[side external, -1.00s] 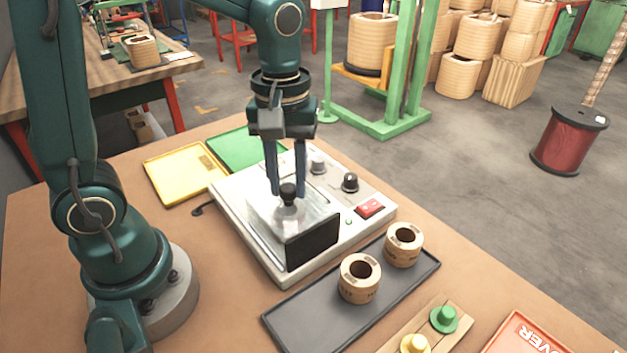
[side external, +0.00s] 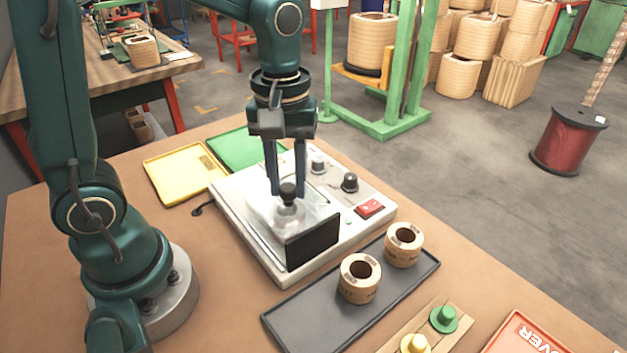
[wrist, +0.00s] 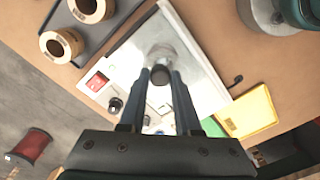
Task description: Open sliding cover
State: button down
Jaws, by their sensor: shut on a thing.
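The clear sliding cover (side external: 262,218) sits on top of the white tester box (side external: 242,205), with a dark end plate (side external: 312,247) at its front. A black knob (side external: 288,192) stands up from the cover. My gripper (side external: 287,190) points down and is shut on this knob, with one finger on each side. In the wrist view the fingers (wrist: 160,75) close around the knob, over the pale cover (wrist: 196,62). What lies under the cover is hard to make out.
A dark tray (side external: 310,318) with two coils (side external: 360,278) lies in front of the box. A yellow tray (side external: 183,172) and a green tray (side external: 243,148) lie behind it.

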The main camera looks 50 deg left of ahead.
jog(key=shift+a, duration=0.1)
jog(key=a, duration=1.2)
jog(key=shift+a, duration=0.25)
jog(key=c, duration=0.6)
grip_release()
notch_tip(320, 180, up, 5)
jog(key=shift+r, duration=0.1)
